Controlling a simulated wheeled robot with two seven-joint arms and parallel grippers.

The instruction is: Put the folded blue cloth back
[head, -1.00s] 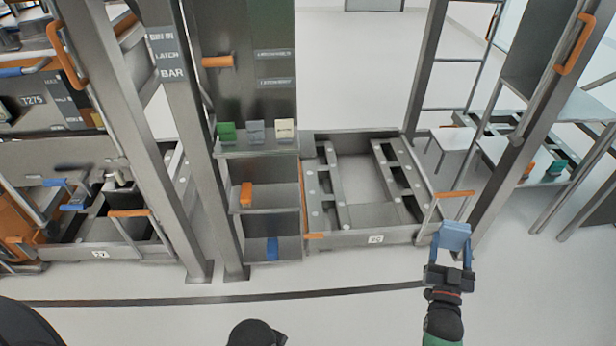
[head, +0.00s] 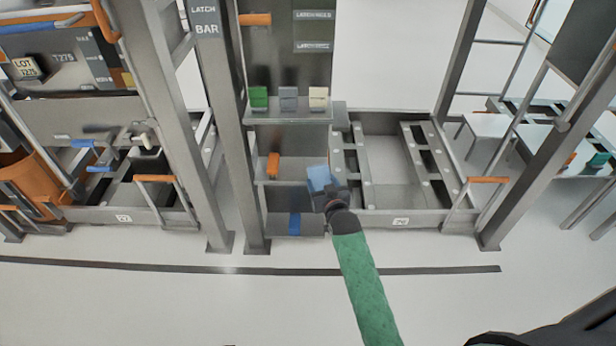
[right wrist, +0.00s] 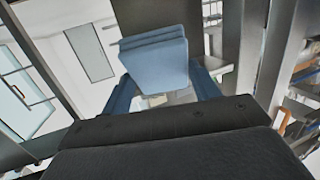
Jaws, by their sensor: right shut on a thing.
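The folded blue cloth (head: 320,178) is held up in my right gripper (head: 325,190), in front of the right side of the small shelf unit. In the right wrist view the cloth (right wrist: 156,60) sits between the two blue fingers of the gripper (right wrist: 165,88), which are shut on it. The shelf unit has a top shelf (head: 294,118), a middle shelf (head: 300,180) and a bottom compartment (head: 312,229). The cloth covers part of the middle shelf's right end. I cannot tell how far it is from the shelf. My left gripper is not in view.
Green, grey and cream blocks (head: 288,99) stand on the top shelf. An orange item (head: 273,166) is on the middle shelf and a blue item (head: 295,224) in the bottom one. A steel post (head: 240,150) stands left of the shelves; a low frame (head: 400,218) is right.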

